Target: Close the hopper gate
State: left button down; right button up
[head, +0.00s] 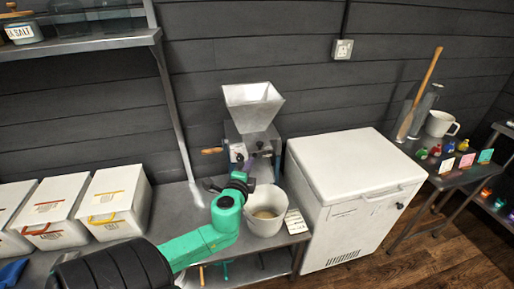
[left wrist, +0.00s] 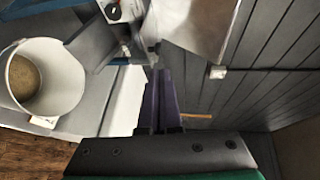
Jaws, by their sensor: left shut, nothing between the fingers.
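The grain mill (head: 240,148) stands on the steel bench against the wall, with a metal hopper (head: 253,105) on top. The hopper also shows at the top of the left wrist view (left wrist: 196,25). The hopper gate cannot be made out clearly; small dark parts sit just below the hopper, near my fingertips. My left gripper (head: 249,164) is in front of the mill, below the hopper. In the left wrist view its purple fingers (left wrist: 160,92) are together and empty, with tips close to the mill; contact cannot be told. My right gripper is not in view.
A white bucket (head: 264,222) with grain stands below the mill, just right of my left gripper. A white chest (head: 355,185) stands to the right. White boxes (head: 115,205) line the bench at left, under a wall shelf (head: 80,46).

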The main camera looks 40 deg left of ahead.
aim_at(255, 150)
pick_arm(q)
jog(key=p+x, duration=0.1)
jog(key=x, duration=1)
jog(key=shift+f, duration=0.1)
jog(key=shift+s, duration=0.1)
jog(key=w+a+b, duration=0.2)
jog(key=a, duration=0.1)
jog(key=shift+f, duration=0.15)
jog(key=shift+w+a, duration=0.1)
jog(key=shift+a, duration=0.2)
jog(key=shift+r, duration=0.35)
